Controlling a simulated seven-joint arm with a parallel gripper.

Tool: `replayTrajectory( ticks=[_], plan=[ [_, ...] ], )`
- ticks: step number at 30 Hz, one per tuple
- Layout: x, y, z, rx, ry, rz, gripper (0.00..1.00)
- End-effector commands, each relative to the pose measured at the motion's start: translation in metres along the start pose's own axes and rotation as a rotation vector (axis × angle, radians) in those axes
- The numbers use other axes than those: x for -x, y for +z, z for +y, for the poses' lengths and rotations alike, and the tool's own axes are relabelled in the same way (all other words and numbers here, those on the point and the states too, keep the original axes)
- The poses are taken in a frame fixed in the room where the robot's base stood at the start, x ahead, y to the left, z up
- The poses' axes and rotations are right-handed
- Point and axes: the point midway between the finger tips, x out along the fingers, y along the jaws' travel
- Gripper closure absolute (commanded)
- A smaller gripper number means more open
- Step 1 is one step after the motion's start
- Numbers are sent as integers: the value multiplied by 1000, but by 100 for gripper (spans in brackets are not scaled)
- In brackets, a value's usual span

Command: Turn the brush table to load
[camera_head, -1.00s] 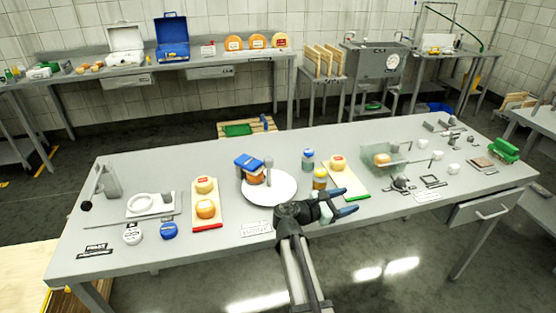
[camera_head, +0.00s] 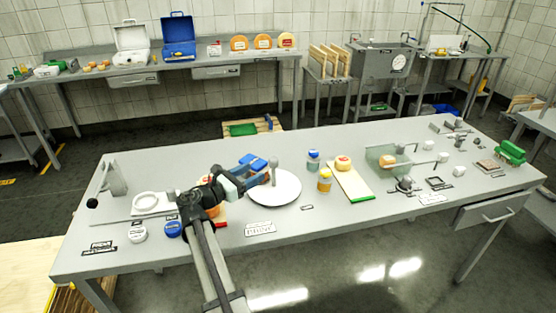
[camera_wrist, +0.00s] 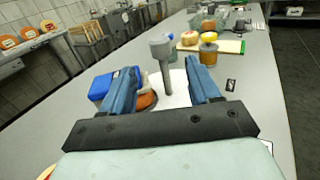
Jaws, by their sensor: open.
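The brush table is a round white plate (camera_head: 287,190) on the bench, with a grey upright post (camera_head: 273,172) with a thicker head and a blue brush block (camera_head: 254,160). My gripper (camera_head: 257,173) is open and empty at the plate's left side. In the wrist view, the post (camera_wrist: 164,62) shows between my two blue fingers (camera_wrist: 162,68), touching neither visibly. The blue block (camera_wrist: 100,87) is left of the left finger. An orange-brown cheese (camera_wrist: 147,100) on the plate is partly hidden behind that finger. My arm hides most of the red board left of the plate.
A clear box (camera_head: 385,160) is farther right. A white ring (camera_head: 147,203) and a blue lid (camera_head: 173,229) lie left. The bench front right of the plate is mostly clear.

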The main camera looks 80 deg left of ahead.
Motion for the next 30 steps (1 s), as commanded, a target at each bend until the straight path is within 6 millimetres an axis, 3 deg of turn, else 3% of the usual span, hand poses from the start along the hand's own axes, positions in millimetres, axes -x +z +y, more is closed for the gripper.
replayTrajectory(
  ticks=[16,23,30],
  plan=[
    [-94,0,0,-1,-1,0,39],
    [-114,0,0,-1,-1,0,39],
    [-119,0,0,-1,0,0,39]
  ],
)
